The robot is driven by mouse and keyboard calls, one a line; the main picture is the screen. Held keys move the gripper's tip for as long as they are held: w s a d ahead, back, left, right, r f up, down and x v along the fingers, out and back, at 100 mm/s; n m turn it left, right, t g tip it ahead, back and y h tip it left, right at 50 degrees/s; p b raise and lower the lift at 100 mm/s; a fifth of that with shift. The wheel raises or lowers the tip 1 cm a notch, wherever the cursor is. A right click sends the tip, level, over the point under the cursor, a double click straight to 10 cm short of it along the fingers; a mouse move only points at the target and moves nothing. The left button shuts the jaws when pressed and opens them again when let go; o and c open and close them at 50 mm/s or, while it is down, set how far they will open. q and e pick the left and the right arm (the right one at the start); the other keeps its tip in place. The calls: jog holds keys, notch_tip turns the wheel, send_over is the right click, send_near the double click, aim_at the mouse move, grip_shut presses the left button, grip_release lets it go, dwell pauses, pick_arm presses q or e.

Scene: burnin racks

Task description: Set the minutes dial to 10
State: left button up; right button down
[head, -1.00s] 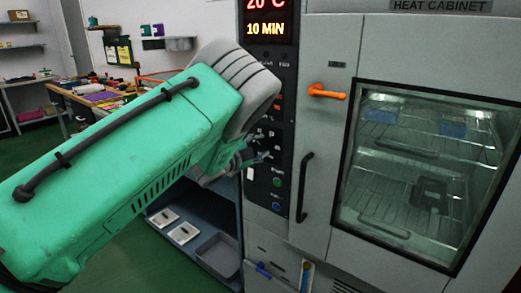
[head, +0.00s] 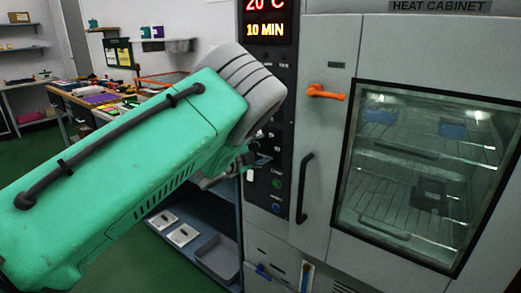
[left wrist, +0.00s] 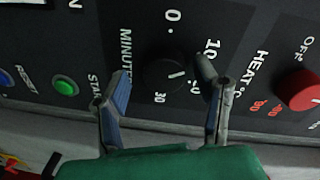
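The minutes dial (left wrist: 166,76) is a small black knob with a white mark, on the dark panel in the left wrist view. The mark points toward the side of the 10 and 20 labels; its exact setting is hard to tell. The lit display (head: 266,30) in the head view reads 10 MIN under a red 20 °C. My left gripper (left wrist: 163,85) is open, with one finger on each side of the dial and visible gaps to it. In the head view my own arm hides the dial. My right gripper is not in view.
A red heat dial (left wrist: 299,90) sits right of the minutes dial in the wrist view, and a green start button (left wrist: 65,87) to its left. The heat cabinet's orange latch (head: 326,92), black handle (head: 305,187) and glass door (head: 425,175) are to the right in the head view.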

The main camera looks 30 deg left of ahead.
pick_arm(q)
jog(key=shift+r, duration=0.1)
jog(key=s+a, duration=0.1)
jog(key=s, duration=1.1)
jog(key=shift+a+r, duration=0.25)
jog(key=shift+r, duration=0.05)
jog(key=shift+w+f, duration=0.1)
jog(key=s+d+f+n+g+y, duration=0.25)
jog(key=s+f+n+g, duration=0.2)
jog(key=s+f, duration=0.55)
jog(key=s+d+f+n+g+y, duration=0.1)
jog(key=s+d+f+n+g, duration=0.3)
jog(key=f, duration=0.9)
jog(key=s+d+f+n+g, duration=0.2)
jog(key=s+d, duration=0.1)
jog(key=s, duration=0.4)
jog(key=s+d+f+n+g+h, duration=0.1)
jog(key=s+d+f+n+g, duration=0.1)
jog(key=s, duration=0.6)
jog(key=s+d+f+n+g, duration=0.2)
jog(key=s+d+f+g, duration=0.2)
jog(key=s, duration=0.3)
jog(key=shift+s+d, duration=0.25)
jog(key=shift+s, duration=0.15)
